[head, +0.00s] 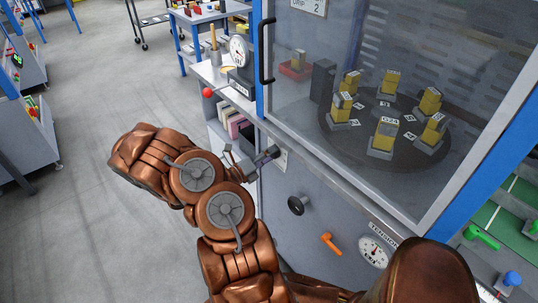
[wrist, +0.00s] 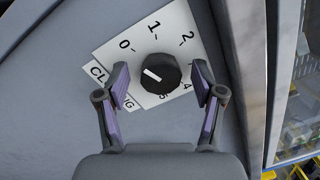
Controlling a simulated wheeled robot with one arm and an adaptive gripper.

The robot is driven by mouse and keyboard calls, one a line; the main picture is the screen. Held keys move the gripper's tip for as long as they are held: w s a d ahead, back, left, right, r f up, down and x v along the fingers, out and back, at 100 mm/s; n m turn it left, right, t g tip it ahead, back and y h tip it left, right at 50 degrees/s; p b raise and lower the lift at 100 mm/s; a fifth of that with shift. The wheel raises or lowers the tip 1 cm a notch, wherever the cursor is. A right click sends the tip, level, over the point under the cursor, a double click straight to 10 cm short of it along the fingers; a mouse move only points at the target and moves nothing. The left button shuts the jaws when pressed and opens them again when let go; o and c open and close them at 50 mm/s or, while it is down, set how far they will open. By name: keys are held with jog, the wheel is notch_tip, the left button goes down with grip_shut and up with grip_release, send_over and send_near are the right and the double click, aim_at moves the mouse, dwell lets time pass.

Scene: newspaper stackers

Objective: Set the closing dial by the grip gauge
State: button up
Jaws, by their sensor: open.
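The closing dial (wrist: 162,74) is a black knob on a white numbered plate (wrist: 150,30) in the wrist view. Its white mark lies on the left side, angled up-left roughly toward 0. My gripper (wrist: 160,80) is open, with one finger on each side of the knob and a gap to it. The fingers cover part of the label and the number 3.
A glazed cabinet (head: 440,190) holds a turntable (head: 345,145) with several yellow blocks. Below are a black knob (head: 297,205), an orange lever (head: 331,243) and a gauge marked TENSION (head: 374,251). A red-balled lever (head: 208,92) sticks out near the bench.

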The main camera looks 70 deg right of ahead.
jog(key=v, duration=1.2)
dwell(0.3)
dwell(0.5)
jog(key=s+a+r+m+g+y+p, duration=0.1)
jog(key=s+a+r+m+y, duration=0.2)
jog(key=a+r+m, duration=0.3)
jog(key=s+a+r+m+g+y, duration=0.1)
jog(key=s+a+r+m+y, duration=0.1)
jog(key=a+r+m+y, duration=0.4)
jog(key=s+a+r+m+t+y, duration=0.1)
jog(key=a+r+m+t+y, duration=0.1)
jog(key=a, duration=0.7)
jog(key=s+a+r+m+t+y+p, duration=0.1)
jog(key=a+r+m+t+y, duration=0.1)
jog(key=a+m, duration=0.4)
jog(key=s+a+r+m+t+y+p, duration=0.1)
jog(key=s+a+r+m+t+y, duration=0.1)
jog(key=a, duration=1)
notch_tip(320, 180, up, 2)
jog(key=m+t+y, duration=0.1)
jog(key=m+t, duration=0.1)
jog(key=t, duration=0.1)
jog(key=shift+m+t, duration=0.3)
jog(key=shift+m, duration=0.1)
jog(key=shift+r, duration=0.1)
jog(key=shift+c, duration=0.3)
